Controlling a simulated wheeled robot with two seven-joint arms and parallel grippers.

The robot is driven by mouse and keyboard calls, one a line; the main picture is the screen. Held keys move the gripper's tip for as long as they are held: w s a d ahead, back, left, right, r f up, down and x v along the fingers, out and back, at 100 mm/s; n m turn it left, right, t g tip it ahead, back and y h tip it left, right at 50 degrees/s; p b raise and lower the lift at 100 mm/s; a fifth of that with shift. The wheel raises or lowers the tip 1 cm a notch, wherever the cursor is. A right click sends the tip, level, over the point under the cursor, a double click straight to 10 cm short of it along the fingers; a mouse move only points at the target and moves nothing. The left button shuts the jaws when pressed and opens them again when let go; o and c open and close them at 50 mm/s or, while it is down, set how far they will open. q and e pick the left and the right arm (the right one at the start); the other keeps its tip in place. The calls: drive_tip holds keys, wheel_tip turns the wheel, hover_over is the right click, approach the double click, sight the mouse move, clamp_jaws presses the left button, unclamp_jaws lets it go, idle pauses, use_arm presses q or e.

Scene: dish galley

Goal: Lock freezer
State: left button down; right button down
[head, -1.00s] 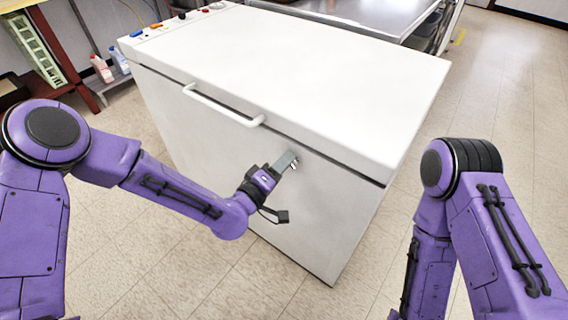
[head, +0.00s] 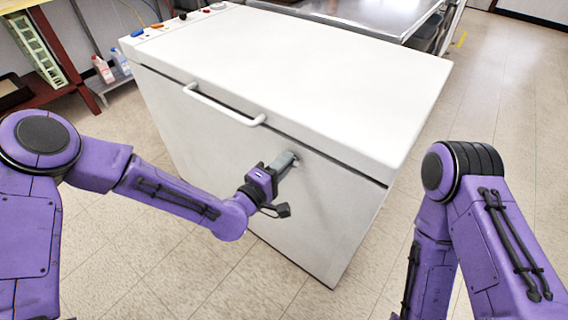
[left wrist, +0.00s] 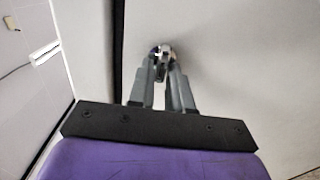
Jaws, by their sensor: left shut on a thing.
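The white chest freezer (head: 230,150) stands in front of me with its lid (head: 300,75) down. A white bar handle (head: 222,106) is on its front near the lid seam. My left gripper (head: 294,158) is at the freezer's front face, to the right of and below the handle. In the left wrist view its two fingers (left wrist: 161,65) are closed on a small metallic piece, the lock key (left wrist: 162,50), at the freezer's face. The fingers hide most of it. My right arm shows at the right, but its gripper is out of view.
A steel table (head: 370,12) stands behind the freezer. A red-framed shelf (head: 60,50) and two bottles (head: 103,69) are at the far left. The floor (head: 490,120) to the right is clear.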

use_arm(q)
drive_tip(key=c, duration=1.2)
unclamp_jaws()
drive_tip(key=v, duration=1)
drive_tip(key=shift+s+a+b, duration=0.2)
drive_tip(key=shift+b, duration=0.1)
